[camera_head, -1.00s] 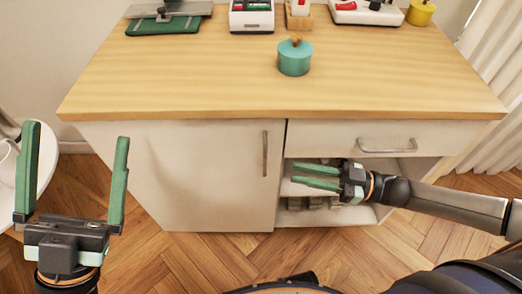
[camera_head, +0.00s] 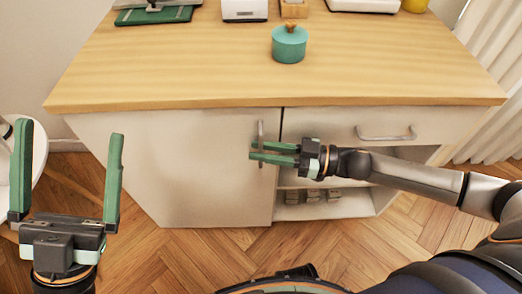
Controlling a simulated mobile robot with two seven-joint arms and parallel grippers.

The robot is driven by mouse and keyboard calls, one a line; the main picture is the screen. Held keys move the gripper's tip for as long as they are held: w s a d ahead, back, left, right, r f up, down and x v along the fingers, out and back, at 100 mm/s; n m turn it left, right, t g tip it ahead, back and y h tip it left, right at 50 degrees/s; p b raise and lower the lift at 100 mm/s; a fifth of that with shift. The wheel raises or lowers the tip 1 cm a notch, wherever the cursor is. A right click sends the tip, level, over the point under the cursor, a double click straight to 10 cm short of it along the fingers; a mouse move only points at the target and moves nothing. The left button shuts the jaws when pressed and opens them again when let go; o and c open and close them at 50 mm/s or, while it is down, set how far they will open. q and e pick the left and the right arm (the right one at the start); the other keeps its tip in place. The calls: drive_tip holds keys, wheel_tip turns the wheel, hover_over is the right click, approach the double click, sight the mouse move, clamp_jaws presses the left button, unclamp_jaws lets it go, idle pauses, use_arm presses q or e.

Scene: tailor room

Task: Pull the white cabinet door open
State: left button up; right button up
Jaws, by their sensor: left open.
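The white cabinet door (camera_head: 200,180) is the closed left front of the cabinet, under the wooden top. Its vertical metal handle (camera_head: 261,129) is near the door's right edge, and its lower part is hidden behind my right gripper. My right gripper (camera_head: 250,151) is at the handle, with its green fingers pointing left across it. A narrow gap shows between the fingers; whether they grip the handle I cannot tell. My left gripper (camera_head: 66,180) is open and empty at the lower left, apart from the door, fingers pointing up.
A drawer (camera_head: 330,125) with a horizontal handle (camera_head: 386,134) is at the right, above an open shelf (camera_head: 325,209) holding small grey items. A teal pot (camera_head: 289,46) stands on the wooden top (camera_head: 180,70). A white round table (camera_head: 39,150) is at the left edge.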

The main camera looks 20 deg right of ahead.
drive_tip(key=shift+w+a, duration=0.15)
drive_tip(key=shift+a, duration=0.1)
clamp_jaws()
idle(1.4)
